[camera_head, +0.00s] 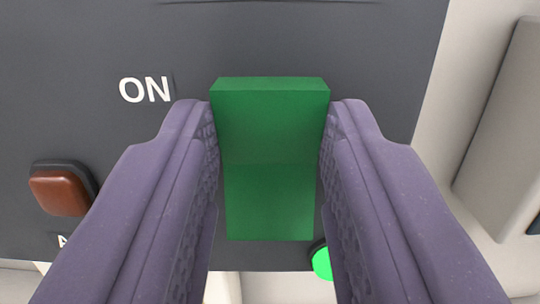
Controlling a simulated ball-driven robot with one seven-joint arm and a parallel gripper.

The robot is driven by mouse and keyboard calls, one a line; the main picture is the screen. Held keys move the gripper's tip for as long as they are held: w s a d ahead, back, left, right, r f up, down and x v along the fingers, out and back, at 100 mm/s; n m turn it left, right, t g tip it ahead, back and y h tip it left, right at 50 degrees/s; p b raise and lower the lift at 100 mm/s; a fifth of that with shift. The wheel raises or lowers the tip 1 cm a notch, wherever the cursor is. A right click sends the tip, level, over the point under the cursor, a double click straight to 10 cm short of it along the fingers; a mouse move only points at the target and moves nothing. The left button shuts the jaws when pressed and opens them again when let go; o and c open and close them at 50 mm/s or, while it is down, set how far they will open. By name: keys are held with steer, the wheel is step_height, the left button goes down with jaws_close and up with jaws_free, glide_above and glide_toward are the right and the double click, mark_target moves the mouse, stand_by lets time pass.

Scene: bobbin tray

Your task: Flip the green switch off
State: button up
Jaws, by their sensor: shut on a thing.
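The green switch (270,135) stands up from a dark grey panel (80,45) in the middle of the view. The fingers hide parts of the panel below.
A brown-red button (60,192) in a dark surround is at the left of the panel. A bright green round light or button (322,263) is at the lower right, partly hidden by my right finger. A beige surface with a raised block (503,130) lies right of the panel's edge.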

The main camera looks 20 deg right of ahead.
steer(key=f+t+b, duration=0.1)
steer(key=b, duration=0.3)
steer(key=shift+f+t, duration=0.1)
steer(key=shift+t, duration=0.3)
steer(key=shift+r+h, duration=0.2)
steer(key=shift+h, duration=0.1)
steer(key=shift+r, duration=0.1)
steer(key=o, duration=1)
steer(key=shift+s, duration=0.1)
steer(key=shift+o, duration=0.2)
